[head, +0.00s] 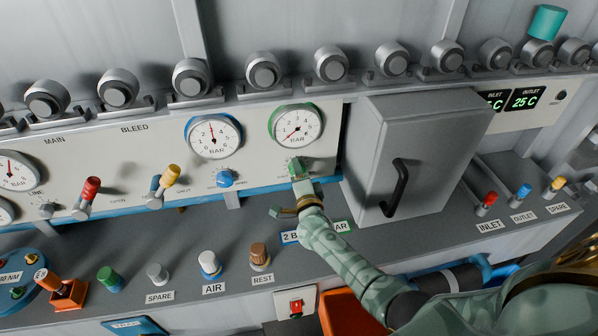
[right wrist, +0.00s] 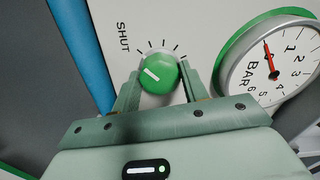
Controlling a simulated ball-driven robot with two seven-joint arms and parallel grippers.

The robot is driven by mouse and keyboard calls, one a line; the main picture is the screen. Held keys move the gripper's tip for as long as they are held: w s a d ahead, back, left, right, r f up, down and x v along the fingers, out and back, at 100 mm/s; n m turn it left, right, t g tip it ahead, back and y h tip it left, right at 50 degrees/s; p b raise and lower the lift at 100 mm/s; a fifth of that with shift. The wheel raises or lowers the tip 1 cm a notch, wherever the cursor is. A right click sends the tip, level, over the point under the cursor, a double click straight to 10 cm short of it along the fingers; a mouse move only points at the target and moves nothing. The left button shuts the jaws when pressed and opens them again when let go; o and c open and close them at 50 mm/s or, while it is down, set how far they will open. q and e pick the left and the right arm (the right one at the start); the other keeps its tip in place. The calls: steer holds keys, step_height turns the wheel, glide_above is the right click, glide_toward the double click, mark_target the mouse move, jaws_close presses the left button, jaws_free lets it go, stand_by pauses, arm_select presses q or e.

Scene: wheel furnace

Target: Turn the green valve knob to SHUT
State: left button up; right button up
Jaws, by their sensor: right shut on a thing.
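The green valve knob (right wrist: 158,74) sits on the pale panel, between the two fingers of my right gripper (right wrist: 155,88). The fingers are closed against its sides. Its white line lies left of its middle, slanting up to the left. The word SHUT (right wrist: 123,38) is printed up and left of the knob, and tick marks fan out above it. In the head view my right gripper (head: 297,174) is at the panel below the green-ringed gauge (head: 297,125), and covers most of the knob. My left gripper is not in view.
The blue knob (head: 225,178) and blue-ringed gauge (head: 213,137) are left of my gripper. A grey box with a black handle (head: 397,187) stands close on the right. Several coloured knobs line the ledge below. The green-ringed gauge's red needle (right wrist: 270,55) points near the scale's low end.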

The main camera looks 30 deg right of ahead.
stand_by(0.4)
steer(key=o, duration=1)
steer(key=p+v, duration=0.2)
steer(key=v, duration=1.4)
steer(key=shift+s, duration=0.2)
steer(key=shift+f, duration=0.15)
